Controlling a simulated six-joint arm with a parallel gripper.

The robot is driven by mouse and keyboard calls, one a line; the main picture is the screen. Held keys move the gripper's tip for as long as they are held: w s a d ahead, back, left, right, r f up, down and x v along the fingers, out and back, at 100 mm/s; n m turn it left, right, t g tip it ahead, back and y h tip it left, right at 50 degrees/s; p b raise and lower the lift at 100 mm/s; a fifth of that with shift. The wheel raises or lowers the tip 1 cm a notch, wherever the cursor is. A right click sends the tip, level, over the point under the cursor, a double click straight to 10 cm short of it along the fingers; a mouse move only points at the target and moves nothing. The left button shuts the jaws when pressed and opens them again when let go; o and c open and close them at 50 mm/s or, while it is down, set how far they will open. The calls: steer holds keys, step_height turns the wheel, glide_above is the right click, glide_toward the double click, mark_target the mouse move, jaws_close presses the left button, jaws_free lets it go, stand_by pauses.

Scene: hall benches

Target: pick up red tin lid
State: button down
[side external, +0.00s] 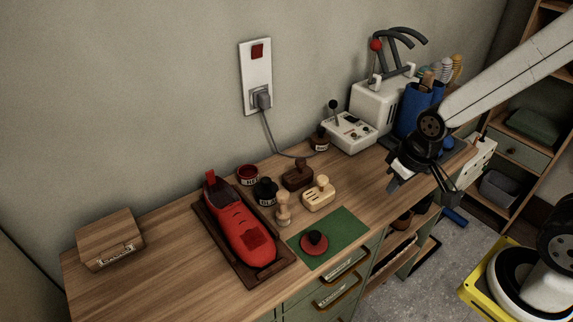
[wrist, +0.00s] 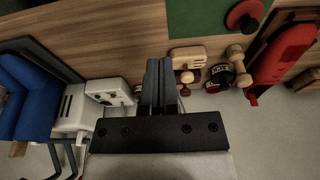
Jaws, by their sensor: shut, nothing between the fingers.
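The red tin lid (side external: 314,248) is a flat round disc with a dark knob on top. It lies on the green mat (side external: 343,225) near the bench's front edge. In the wrist view the lid (wrist: 238,12) is at the top right, on the mat (wrist: 195,18). My gripper (side external: 394,185) is above the bench, to the right of the lid and well apart from it. In the wrist view my gripper's fingers (wrist: 158,85) are together with nothing between them.
A red shoe-shaped object (side external: 240,222) lies in a wooden tray left of the mat. White machines (side external: 349,132) and a blue holder (side external: 412,112) stand at the right. The bench's left part is mostly clear.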

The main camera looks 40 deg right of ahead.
stand_by(0.4)
steer(key=shift+c, duration=1.3)
jaws_free()
steer(key=shift+a, duration=0.1)
steer(key=m+g+y, duration=0.3)
steer(key=m+y, duration=0.1)
steer(key=m, duration=1.3)
glide_toward(315, 240)
step_height(315, 240, down, 2)
steer(key=d, duration=0.1)
steer(key=shift+w+a+f+m+y, duration=0.15)
steer(key=shift+w+a+m+y, duration=0.2)
steer(key=shift+w+m, duration=0.15)
steer(key=shift+f, duration=0.15)
